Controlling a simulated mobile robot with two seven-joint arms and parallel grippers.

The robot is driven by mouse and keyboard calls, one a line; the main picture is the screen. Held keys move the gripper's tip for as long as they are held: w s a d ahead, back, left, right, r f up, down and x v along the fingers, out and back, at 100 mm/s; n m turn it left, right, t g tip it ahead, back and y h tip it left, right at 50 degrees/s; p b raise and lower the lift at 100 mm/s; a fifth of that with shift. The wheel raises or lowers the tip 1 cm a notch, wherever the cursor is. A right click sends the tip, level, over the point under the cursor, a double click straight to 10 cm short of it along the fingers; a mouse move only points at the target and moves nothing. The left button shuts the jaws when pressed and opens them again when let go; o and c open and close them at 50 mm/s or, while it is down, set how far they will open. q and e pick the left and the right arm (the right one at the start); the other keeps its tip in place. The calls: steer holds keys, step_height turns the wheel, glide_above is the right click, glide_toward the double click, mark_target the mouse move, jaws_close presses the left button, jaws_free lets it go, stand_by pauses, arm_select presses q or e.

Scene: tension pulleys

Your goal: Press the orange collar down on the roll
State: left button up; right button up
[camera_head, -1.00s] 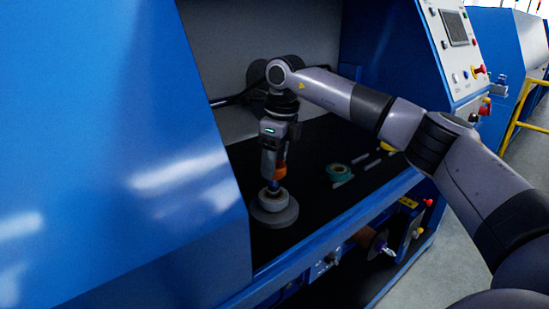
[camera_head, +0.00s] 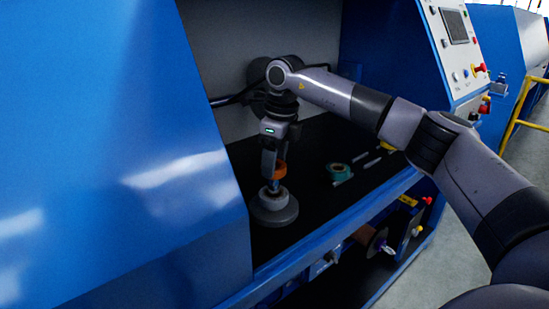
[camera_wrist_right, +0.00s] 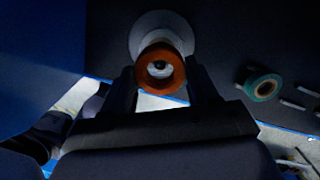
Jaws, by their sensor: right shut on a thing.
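The orange collar (camera_head: 280,170) is between the fingers of my right gripper (camera_head: 273,172), which is shut on it. In the right wrist view the collar (camera_wrist_right: 160,70) is a ring between the two dark fingers, with a small dark round end in its hole. The roll (camera_head: 274,208) is a grey-white disc with a smaller raised hub, standing on the dark bench directly below the gripper. In the right wrist view the pale roll (camera_wrist_right: 161,22) lies just beyond the collar. Whether collar and roll touch is hard to tell. My left gripper is not in view.
A teal tape ring (camera_head: 338,172) and several small rods lie on the dark bench (camera_head: 312,195) to the right. The blue machine housing (camera_head: 130,150) stands close on the left. A control panel (camera_head: 462,60) is at the upper right.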

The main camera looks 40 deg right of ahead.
mark_target(274, 181)
steer(key=shift+f+b, duration=0.4)
steer(key=shift+f, duration=1)
steer(key=shift+p, duration=0.3)
steer(key=shift+f, duration=0.15)
steer(key=shift+f+b, duration=0.7)
steer(key=shift+f, duration=0.6)
steer(key=shift+s+f, duration=0.15)
steer(key=shift+f, duration=0.1)
steer(key=o, duration=1.1)
steer(key=shift+o, duration=0.2)
steer(key=shift+r, duration=0.1)
